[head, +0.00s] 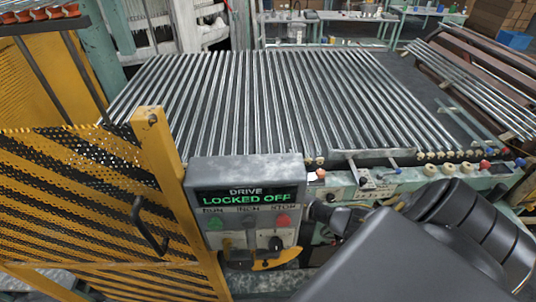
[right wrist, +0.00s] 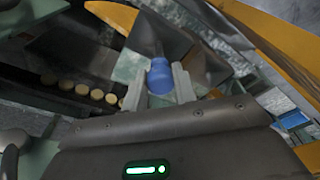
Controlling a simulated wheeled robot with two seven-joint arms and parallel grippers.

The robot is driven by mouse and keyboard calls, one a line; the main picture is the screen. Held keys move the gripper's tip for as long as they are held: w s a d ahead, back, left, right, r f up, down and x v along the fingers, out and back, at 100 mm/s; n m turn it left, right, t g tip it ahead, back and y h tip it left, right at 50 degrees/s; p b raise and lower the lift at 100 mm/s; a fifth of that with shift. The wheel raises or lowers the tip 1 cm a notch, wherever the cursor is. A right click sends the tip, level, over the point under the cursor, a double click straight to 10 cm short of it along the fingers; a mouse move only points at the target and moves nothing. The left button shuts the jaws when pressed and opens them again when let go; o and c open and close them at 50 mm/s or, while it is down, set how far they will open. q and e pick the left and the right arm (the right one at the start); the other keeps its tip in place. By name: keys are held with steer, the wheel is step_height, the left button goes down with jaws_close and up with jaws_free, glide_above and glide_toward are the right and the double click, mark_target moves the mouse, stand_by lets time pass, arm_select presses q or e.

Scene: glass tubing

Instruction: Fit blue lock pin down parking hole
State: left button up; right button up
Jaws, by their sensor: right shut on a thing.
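The blue lock pin (right wrist: 159,76) shows in the right wrist view between the two pale fingers of my right gripper (right wrist: 161,86), which is shut on it. Only its rounded blue part shows clearly; its lower end is hidden. In the head view my dark right arm covers the lower right, beside the control box, and hides the pin. I cannot make out the parking hole for certain in either view. My left gripper is not in view.
A grey control box (head: 246,172) reads "DRIVE LOCKED OFF". A yellow lever (head: 275,261) sits below its buttons. A yellow mesh guard (head: 75,190) stands at left. Glass tubes (head: 265,95) lie across the rack behind.

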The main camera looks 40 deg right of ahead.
steer(key=shift+f+b, duration=1.85)
steer(key=shift+f, duration=0.9)
steer(key=o, duration=1)
steer(key=shift+o, duration=0.2)
step_height(320, 180, up, 8)
steer(key=s+p, duration=0.1)
steer(key=p, duration=0.1)
steer(key=shift+f, duration=0.25)
steer(key=shift+s, duration=0.1)
